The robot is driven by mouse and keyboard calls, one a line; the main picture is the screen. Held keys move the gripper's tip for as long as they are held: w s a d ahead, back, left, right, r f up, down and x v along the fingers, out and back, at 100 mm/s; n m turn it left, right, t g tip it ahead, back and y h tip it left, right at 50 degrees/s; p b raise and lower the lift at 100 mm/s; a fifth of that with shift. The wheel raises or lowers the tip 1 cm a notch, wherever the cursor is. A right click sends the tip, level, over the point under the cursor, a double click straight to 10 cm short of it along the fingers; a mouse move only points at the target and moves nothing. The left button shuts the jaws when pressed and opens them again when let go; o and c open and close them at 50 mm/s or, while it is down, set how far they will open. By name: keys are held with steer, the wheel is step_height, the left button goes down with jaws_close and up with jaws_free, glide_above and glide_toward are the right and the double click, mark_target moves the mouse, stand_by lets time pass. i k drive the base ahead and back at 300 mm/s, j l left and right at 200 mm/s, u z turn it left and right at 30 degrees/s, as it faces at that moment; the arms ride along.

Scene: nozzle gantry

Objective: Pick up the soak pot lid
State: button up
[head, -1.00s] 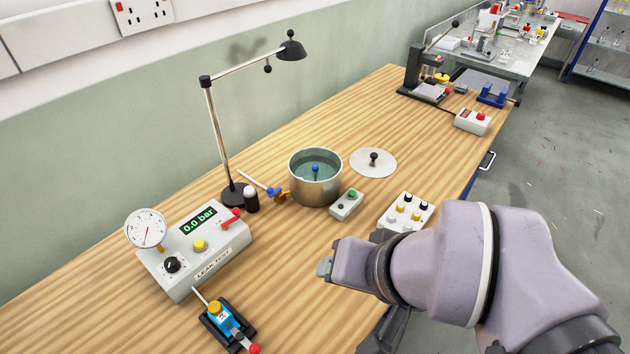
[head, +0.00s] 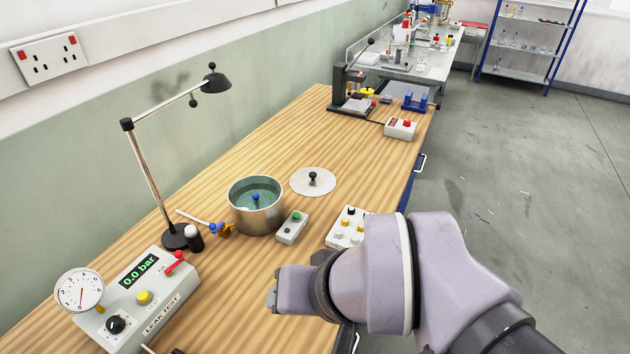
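The soak pot lid (head: 301,185) is a flat pale disc with a dark knob on top. It lies on the wooden bench just behind and to the right of the steel soak pot (head: 257,219). The pot is uncovered and holds greenish liquid with a blue-topped item in it. My gripper (head: 273,297) is at the front edge of the bench, nearer to me than the lid and well apart from it. Its fingers are small and seen from the side, so I cannot tell whether they are open or shut.
A small grey box with a green button (head: 293,228) and a white block of knobs (head: 348,228) stand between my gripper and the lid. A desk lamp (head: 150,170) and a leak test box (head: 140,300) are at left.

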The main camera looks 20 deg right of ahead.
mark_target(308, 182)
steer(key=l+u, duration=0.1)
steer(key=l, duration=0.4)
steer(key=k+l, duration=0.1)
steer(key=l, duration=0.4)
steer(key=l+u, duration=0.15)
steer(key=l, duration=0.3)
steer(key=i+l+u, duration=0.3)
steer(key=i+l, duration=0.5)
steer(key=i, duration=0.15)
